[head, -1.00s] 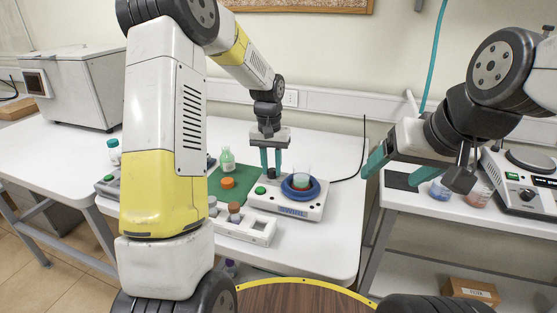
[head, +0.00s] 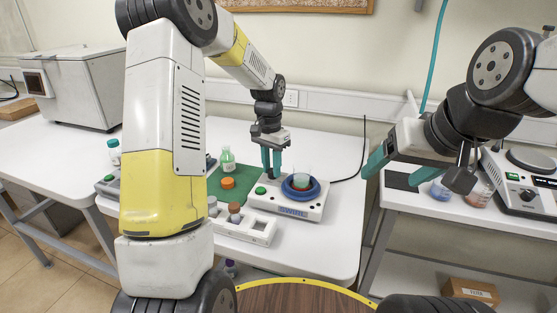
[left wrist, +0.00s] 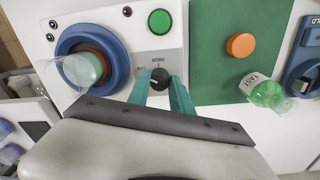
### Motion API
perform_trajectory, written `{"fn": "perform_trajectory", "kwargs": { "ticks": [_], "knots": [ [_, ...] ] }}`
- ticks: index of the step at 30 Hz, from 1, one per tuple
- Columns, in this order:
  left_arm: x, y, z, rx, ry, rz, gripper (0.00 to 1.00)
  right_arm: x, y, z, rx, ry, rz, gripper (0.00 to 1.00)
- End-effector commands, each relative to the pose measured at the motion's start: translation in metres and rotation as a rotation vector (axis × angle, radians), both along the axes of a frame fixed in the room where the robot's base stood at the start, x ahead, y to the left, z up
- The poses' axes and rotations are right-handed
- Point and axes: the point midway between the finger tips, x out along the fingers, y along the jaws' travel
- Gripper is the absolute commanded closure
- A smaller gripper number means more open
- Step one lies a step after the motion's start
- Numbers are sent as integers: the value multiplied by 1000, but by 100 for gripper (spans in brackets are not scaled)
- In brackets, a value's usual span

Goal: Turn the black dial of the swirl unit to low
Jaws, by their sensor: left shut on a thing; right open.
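The swirl unit (head: 318,211) is a white box on the middle table, with a blue round platform (head: 300,194) holding a clear cup (head: 301,179). In the left wrist view the black dial (left wrist: 161,81) sits on its panel beside a green button (left wrist: 160,22), with small lettering next to it. My left gripper (head: 271,173) points down at the unit, its teal fingers shut on the black dial; it also shows in the left wrist view (left wrist: 163,88). Which setting the dial points to is too small to tell. My right gripper (head: 399,171) is open and empty above the right table.
A white rack (head: 262,233) stands in front. Beakers and another device (head: 527,190) stand on the right table.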

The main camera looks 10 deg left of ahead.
Motion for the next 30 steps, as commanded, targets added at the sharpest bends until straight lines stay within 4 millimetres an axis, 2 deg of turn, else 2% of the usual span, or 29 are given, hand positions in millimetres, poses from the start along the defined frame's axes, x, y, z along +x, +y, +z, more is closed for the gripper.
{"fn": "perform_trajectory", "kwargs": {
  "ticks": [7,8,10,11,22,30],
  "knots": [
    [-1,0,-1,1,4,1,100,0,0,0,0,0,0,25],
    [-1,0,-1,1,4,1,68,0,0,0,0,0,0,25],
    [-1,0,-1,1,3,1,54,0,0,0,0,0,0,25],
    [-1,0,-1,1,3,1,52,0,0,0,0,0,0,25],
    [0,0,5,0,-1,2,52,0,0,0,0,0,0,25],
    [2,1,49,0,-4,1,52,0,0,0,0,0,0,25]
  ]
}}
